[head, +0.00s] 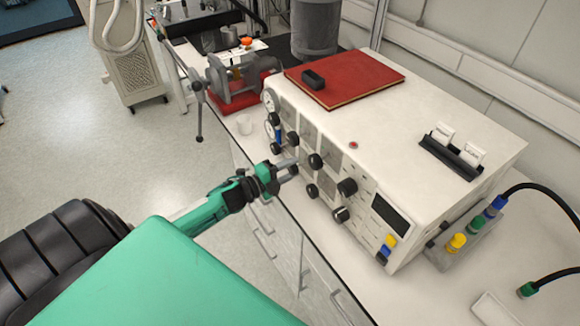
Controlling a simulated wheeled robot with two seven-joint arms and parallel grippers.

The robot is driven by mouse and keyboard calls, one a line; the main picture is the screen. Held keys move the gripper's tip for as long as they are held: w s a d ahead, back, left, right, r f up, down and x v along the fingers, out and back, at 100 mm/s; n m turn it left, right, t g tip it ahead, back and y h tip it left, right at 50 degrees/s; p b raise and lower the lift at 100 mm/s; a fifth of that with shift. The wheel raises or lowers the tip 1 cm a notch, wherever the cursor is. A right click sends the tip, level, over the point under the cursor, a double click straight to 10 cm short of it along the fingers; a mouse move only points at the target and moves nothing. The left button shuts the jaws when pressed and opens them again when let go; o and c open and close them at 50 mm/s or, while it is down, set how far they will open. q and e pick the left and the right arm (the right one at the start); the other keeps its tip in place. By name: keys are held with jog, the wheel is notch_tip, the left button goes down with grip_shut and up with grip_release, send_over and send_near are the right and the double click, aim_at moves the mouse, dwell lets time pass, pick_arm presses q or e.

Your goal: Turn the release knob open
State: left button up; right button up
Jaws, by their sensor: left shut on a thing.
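The white reactor unit (400,125) stands on the bench, its front panel facing my left side. The panel carries several black knobs, among them an upper one (316,161), a lower one (312,191) and a larger one to the right (347,187). My left gripper (292,168) reaches the panel from the left, between the knobs of its left half. It is shut on a small knob at the panel, largely hidden by the fingers. Labels are too small to read, so I cannot tell the knob's turn angle. My right gripper is not in view.
A red book (355,78) with a small black object lies on the unit. Coloured connectors (457,243) and black hoses are at the right.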

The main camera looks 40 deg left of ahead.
pick_arm(q)
jog(key=n+p, duration=0.2)
jog(key=n, duration=0.4)
jog(key=shift+n, duration=0.3)
jog(key=shift+f+n+p, duration=0.1)
jog(key=shift+n+p, duration=0.35)
jog(key=shift+n, duration=1.45)
jog(key=o, duration=1)
jog(key=shift+c, duration=0.2)
jog(key=shift+s+a+f, duration=0.15)
jog(key=shift+s+a, duration=0.05)
jog(key=shift+s, duration=0.3)
jog(key=b+v, duration=0.3)
jog(key=v, duration=0.9)
jog(key=shift+s, duration=0.35)
